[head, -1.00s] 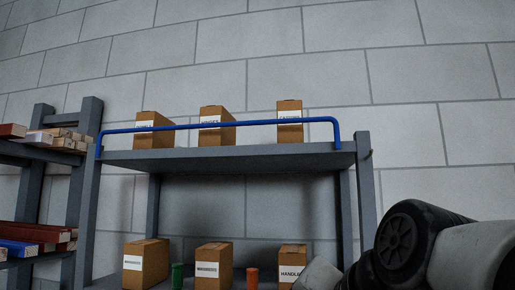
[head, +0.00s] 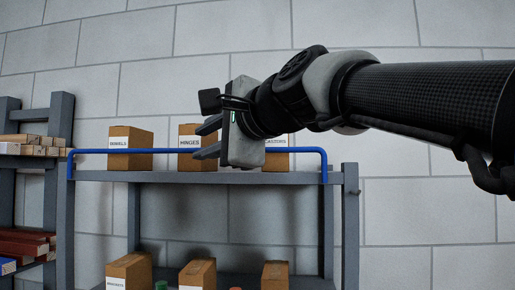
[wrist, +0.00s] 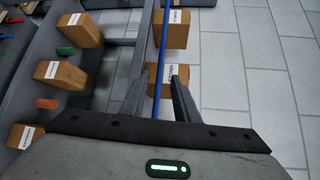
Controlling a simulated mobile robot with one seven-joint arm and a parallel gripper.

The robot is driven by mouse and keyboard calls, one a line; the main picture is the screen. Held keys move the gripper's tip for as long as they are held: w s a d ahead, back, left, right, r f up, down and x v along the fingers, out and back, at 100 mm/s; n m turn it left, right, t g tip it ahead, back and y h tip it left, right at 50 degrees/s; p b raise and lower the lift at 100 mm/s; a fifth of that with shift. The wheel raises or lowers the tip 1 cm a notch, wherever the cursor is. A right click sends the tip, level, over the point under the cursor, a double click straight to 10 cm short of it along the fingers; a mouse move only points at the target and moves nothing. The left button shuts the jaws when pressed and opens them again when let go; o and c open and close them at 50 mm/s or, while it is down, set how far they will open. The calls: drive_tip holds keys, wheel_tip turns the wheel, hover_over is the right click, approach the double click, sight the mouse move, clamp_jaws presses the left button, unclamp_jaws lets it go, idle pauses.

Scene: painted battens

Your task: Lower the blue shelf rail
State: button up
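The blue shelf rail (head: 115,151) runs level above the front edge of the upper grey shelf (head: 110,176), across the fronts of the boxes. Its ends bend down at the shelf's two sides. My gripper (head: 196,142) is in front of the rail near mid-shelf, fingers apart and nothing held. It hides part of the rail and of the right-hand box. In the wrist view the rail (wrist: 163,40) passes lengthwise between the two open fingers of my gripper (wrist: 157,77). I cannot tell how far beyond the fingertips it lies.
Boxes labelled hinges (head: 190,160) and casters (head: 277,158) and another box (head: 130,162) stand behind the rail. More boxes (head: 198,275) and small coloured cylinders are on the lower shelf. A rack of battens (head: 30,150) stands left. The right wall is clear.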

sight(188, 150)
drive_tip(key=p+x, duration=0.1)
drive_tip(key=x, duration=0.8)
drive_tip(key=shift+w, duration=0.1)
clamp_jaws()
